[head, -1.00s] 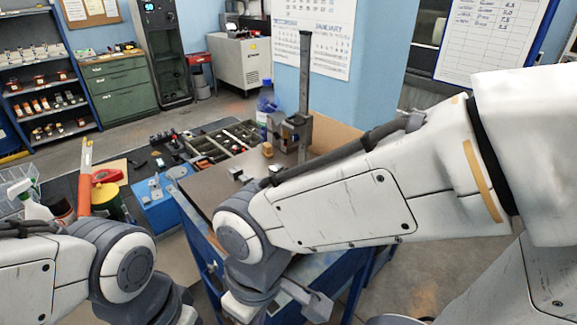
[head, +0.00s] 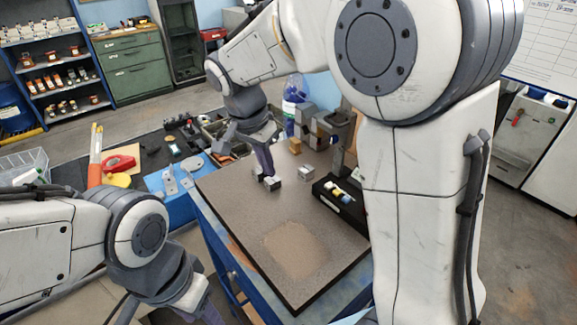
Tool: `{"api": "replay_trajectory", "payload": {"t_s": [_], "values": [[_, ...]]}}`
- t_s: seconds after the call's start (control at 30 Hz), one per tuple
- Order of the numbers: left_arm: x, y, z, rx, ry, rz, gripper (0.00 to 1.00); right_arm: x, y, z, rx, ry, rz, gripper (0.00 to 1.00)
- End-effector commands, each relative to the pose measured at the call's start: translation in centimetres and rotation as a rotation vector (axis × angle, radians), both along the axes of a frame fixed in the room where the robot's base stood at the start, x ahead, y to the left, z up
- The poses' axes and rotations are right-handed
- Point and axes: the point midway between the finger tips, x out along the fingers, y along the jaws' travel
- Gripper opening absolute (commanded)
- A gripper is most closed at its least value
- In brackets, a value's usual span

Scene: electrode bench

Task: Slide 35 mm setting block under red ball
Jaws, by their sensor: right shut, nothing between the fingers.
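My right gripper (head: 267,174) points down over the granite-like plate, shut and empty, its tips beside a small grey block (head: 274,184). Whether they touch it I cannot tell. Another grey metal block (head: 305,174) stands a little to the right. I cannot read which block is the 35 mm one. A dark stand with an upright (head: 340,130) is at the plate's back right, partly hidden by my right arm. I cannot make out the red ball. My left gripper (head: 197,306) is at the bottom edge, its fingertips cut off or unclear.
A black tray (head: 340,205) with small coloured pieces sits at the plate's right side. A tan block (head: 295,146) stands at the back. The plate's front (head: 240,220) is bare, with a pale worn patch. A blue fixture (head: 172,180) and red tape lie left on a dark bench.

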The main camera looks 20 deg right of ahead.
Motion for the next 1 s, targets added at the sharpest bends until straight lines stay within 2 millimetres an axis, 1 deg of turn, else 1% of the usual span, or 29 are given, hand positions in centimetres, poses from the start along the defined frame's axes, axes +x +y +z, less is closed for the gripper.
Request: {"api": "replay_trajectory", "payload": {"t_s": [0.03,0.1,0.27,0.37,0.73,0.77,0.8,0.9,1.0], "values": [[0.0,0.0,0.0,0.0,0.0,0.0,0.5,1.2,-0.9,0.1,-0.01,-0.019,-0.078,0.0],[0.0,0.0,0.0,0.0,0.0,0.0,0.5,2.1,-1.7,0.2,-0.02,-0.04,-0.159,0.0],[0.0,0.0,0.2,0.0,0.0,0.0,0.5,2.9,-2.6,-0.4,-0.027,-0.057,-0.224,0.0],[0.0,0.0,0.6,0.0,0.0,0.0,0.5,3.0,-2.9,-1.7,-0.029,-0.052,-0.222,0.0],[0.0,0.0,2.5,0.0,0.0,0.001,0.5,3.7,-4.8,-9.1,-0.027,-0.051,-0.219,0.0],[0.0,0.0,2.8,0.0,0.0,0.001,0.5,3.9,-5.1,-9.3,-0.027,-0.053,-0.221,0.0],[0.0,0.0,3.5,0.0,0.0,0.002,0.5,4.3,-5.9,-8.8,-0.025,-0.056,-0.222,0.0],[0.0,0.0,4.2,0.0,0.0,0.002,0.5,4.8,-7.2,-8.9,-0.025,-0.056,-0.221,0.0],[0.0,0.0,4.6,0.0,0.0,0.002,0.5,5.1,-8.0,-9.0,-0.026,-0.055,-0.218,0.0]]}}
